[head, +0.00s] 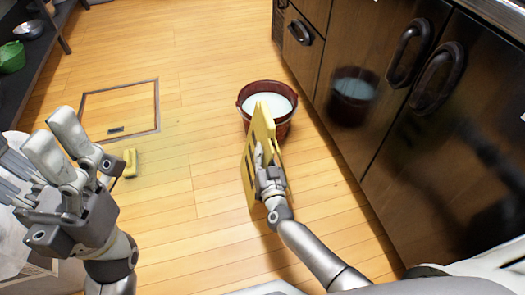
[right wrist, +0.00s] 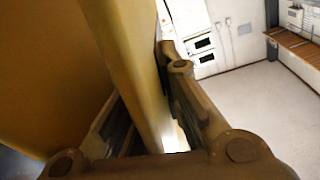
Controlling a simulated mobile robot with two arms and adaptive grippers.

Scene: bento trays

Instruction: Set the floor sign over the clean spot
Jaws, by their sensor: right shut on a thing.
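The floor sign is a flat yellow panel (head: 262,128), seen nearly edge-on and upright in the head view. My right gripper (head: 266,168) is shut on it, in front of the bucket. In the right wrist view the yellow sign (right wrist: 125,70) runs up between the two fingers and fills the left side. My left gripper (head: 52,130) is empty at the left; its fingertips are close together, and I cannot tell whether they touch. A slightly dull patch of floor (head: 165,170) lies right of a yellow sponge (head: 130,163); I cannot tell if it is the clean spot.
A brown bucket (head: 241,104) of pale liquid stands just behind the sign. Dark cabinets (head: 385,125) line the right side. A floor hatch (head: 157,105) is at the upper left. A green bowl (head: 12,57) sits on a dark shelf.

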